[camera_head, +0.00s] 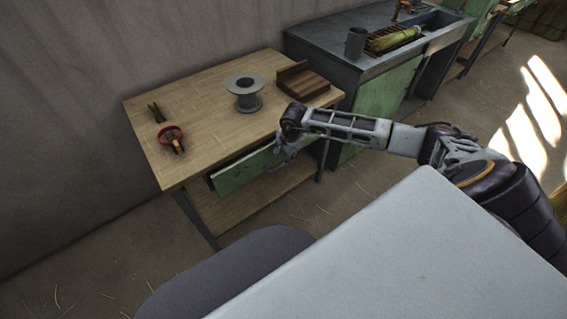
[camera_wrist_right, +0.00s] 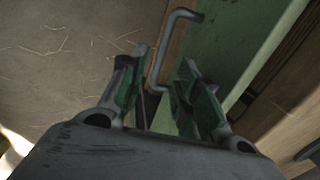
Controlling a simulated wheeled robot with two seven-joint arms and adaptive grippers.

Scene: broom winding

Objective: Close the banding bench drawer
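The banding bench (camera_head: 205,112) has a light wooden top, and its green drawer (camera_head: 240,172) stands out a little from under the front edge. In the right wrist view the green drawer front (camera_wrist_right: 228,45) carries a grey bar handle (camera_wrist_right: 160,50). My right gripper (camera_head: 284,152) is at the right part of the drawer front. In the wrist view its two fingers (camera_wrist_right: 165,85) are apart, with part of the handle between them; I cannot tell whether they touch it. My left gripper is not in view.
A lower shelf (camera_head: 240,205) is under the drawer. A grey sink bench (camera_head: 340,45) stands at right.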

